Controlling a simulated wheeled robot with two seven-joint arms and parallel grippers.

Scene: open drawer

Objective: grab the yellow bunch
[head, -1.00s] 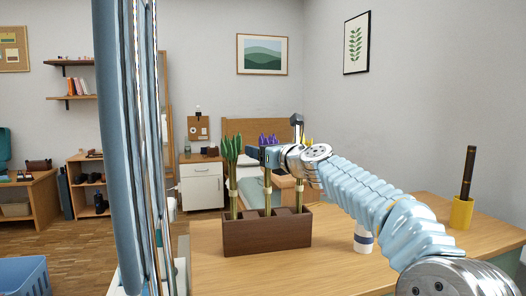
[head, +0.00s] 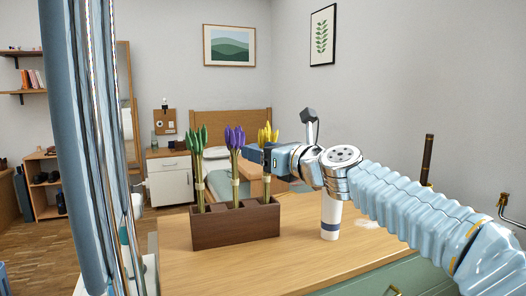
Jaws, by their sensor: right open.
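A dark wooden planter block (head: 236,228) stands on the table and holds three upright bunches. The yellow bunch (head: 268,133) is at its right end, the purple bunch (head: 235,138) in the middle and the green bunch (head: 197,141) at the left. My right gripper (head: 289,140) is open at the yellow bunch, just right of and below its flower heads. One finger overlaps its upper stems; I cannot tell whether they touch. The other finger stands up to the right. My left gripper is out of view.
A white cylinder with a dark blue band (head: 331,217) stands on the wooden table (head: 240,265) right of the planter, below my right arm. A dark upright stick (head: 428,160) shows behind my arm. The table front left of the cylinder is clear.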

